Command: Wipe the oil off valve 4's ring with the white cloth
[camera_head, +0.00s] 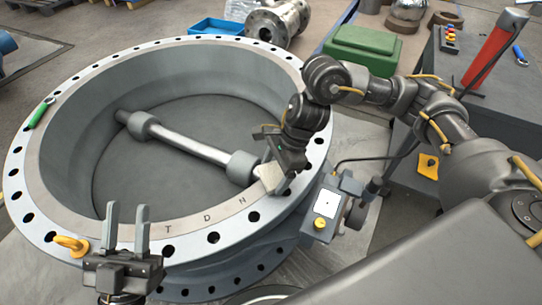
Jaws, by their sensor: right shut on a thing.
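A large valve (62,135) fills the left and middle of the head view, with a wide grey flange ring full of bolt holes and the letters T, D, N on its near rim. Its number does not show. My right gripper (281,171) is shut on the white cloth (270,178), which lies at the ring's inner right edge; whether it presses on the metal I cannot tell. The arm partly hides the cloth and the ring there. No oil is clearly visible. My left gripper (128,231) is open and empty, fingers up, in front of the near left rim.
A green-handled tool (39,113) and a yellow eyebolt (71,244) sit on the rim. A grey box with a yellow button (321,222) stands right of the valve. Behind are a blue crate (216,27), a pipe fitting (270,24) and a green case (362,47).

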